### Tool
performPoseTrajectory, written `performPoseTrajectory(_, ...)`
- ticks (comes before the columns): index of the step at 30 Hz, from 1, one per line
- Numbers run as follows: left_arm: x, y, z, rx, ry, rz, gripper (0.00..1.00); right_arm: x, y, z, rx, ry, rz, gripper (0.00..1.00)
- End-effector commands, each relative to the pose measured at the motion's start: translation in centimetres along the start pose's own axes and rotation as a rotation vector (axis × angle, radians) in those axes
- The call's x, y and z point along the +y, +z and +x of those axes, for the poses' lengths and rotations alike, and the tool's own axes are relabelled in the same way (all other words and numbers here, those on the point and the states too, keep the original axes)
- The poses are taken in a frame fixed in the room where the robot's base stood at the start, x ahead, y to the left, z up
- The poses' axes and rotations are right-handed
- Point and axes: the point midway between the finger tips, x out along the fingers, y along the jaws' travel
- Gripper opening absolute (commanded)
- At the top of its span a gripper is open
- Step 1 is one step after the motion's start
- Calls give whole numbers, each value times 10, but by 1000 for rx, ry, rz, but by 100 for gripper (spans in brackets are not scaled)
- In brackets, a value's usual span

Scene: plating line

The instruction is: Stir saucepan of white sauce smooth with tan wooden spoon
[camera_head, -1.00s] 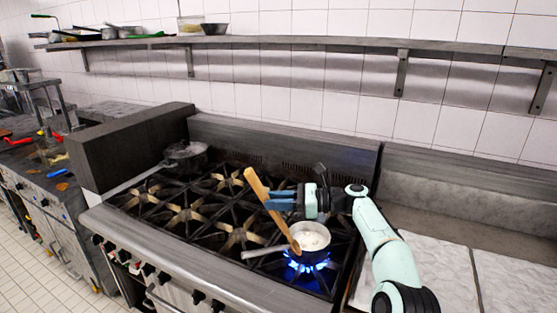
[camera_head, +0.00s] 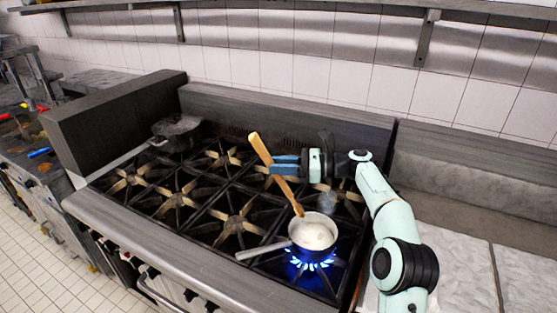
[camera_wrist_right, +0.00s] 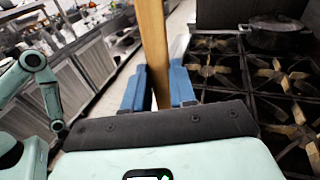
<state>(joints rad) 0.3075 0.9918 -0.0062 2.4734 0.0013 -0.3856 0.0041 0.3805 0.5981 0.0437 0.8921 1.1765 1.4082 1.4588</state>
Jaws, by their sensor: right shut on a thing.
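The saucepan (camera_head: 298,246) of white sauce (camera_head: 314,235) stands over a lit blue burner at the front right of the stove, its handle pointing left. My right gripper (camera_head: 284,164) is shut on the tan wooden spoon (camera_head: 262,150) above and behind the pan. The spoon tilts, its upper end to the left. Its lower end is at the pan's back left rim; I cannot tell whether it touches the sauce. In the right wrist view the spoon handle (camera_wrist_right: 154,45) stands between the blue fingers (camera_wrist_right: 158,88). My left gripper is not seen.
A dark lidded pot (camera_head: 178,134) sits at the stove's back left. The other burner grates (camera_head: 237,228) are bare. A dark side panel (camera_head: 115,115) bounds the stove on the left, and a pale counter (camera_head: 462,272) lies to the right. A wall shelf (camera_head: 300,5) runs above.

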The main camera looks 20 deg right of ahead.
Motion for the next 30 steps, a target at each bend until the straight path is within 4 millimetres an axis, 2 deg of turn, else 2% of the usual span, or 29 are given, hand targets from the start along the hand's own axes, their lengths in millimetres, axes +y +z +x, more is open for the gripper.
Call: performPoseTrajectory(30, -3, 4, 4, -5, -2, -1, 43, 2, -85, -36, -1, 0, 1, 0)
